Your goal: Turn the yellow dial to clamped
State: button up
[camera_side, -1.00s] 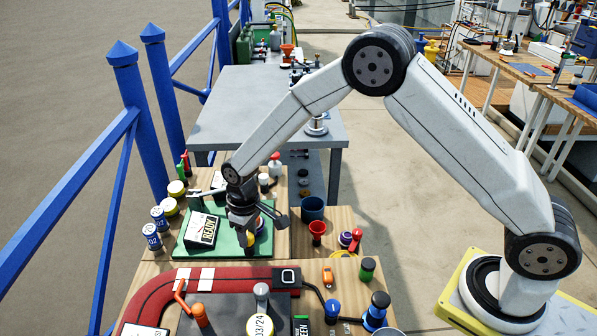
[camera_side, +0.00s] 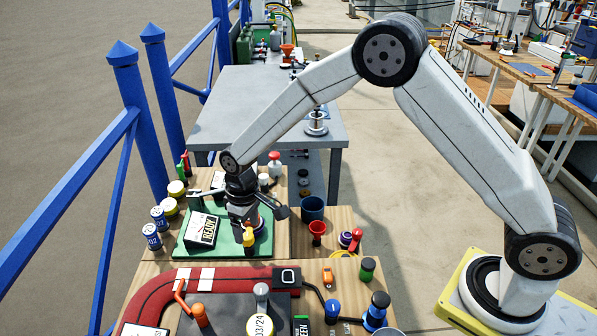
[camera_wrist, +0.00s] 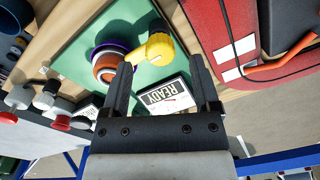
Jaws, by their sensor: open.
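The yellow dial (camera_wrist: 160,46) sits on a green board (camera_wrist: 88,52), next to a purple, orange and white round part (camera_wrist: 108,64). In the side view the yellow dial (camera_side: 248,240) shows at the right part of the board, just below my gripper. A white sign reading READY (camera_side: 203,230) stands on the same board to its left. My gripper (camera_wrist: 160,63) is open, with nothing between its fingers. In the wrist view the dial shows between and beyond the two fingertips, apart from them. Any clamped marking is not readable.
A red curved piece (camera_side: 225,279) lies in front of the board. A blue cup (camera_side: 312,208), red funnel (camera_side: 317,230) and red-purple part (camera_side: 350,240) stand at the right. Blue-and-white cans (camera_side: 151,235) stand left. A blue railing (camera_side: 75,190) runs along the left edge.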

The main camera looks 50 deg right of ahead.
aim_at(251, 235)
jog(key=shift+r, duration=2.65)
jog(key=shift+d, duration=0.15)
jog(key=shift+s+d+r, duration=0.1)
jog(key=shift+s+d, duration=0.05)
jog(key=shift+d, duration=0.05)
jog(key=s+d+r+m+t, duration=0.1)
jog(key=s+d+m, duration=0.1)
jog(key=s+d, duration=0.4)
jog(key=s+d+r+m+t, duration=0.1)
jog(key=s+d, duration=0.5)
jog(key=s, duration=0.7)
jog(key=shift+s+d+r+m+t, duration=0.2)
jog(key=shift+m+t, duration=0.2)
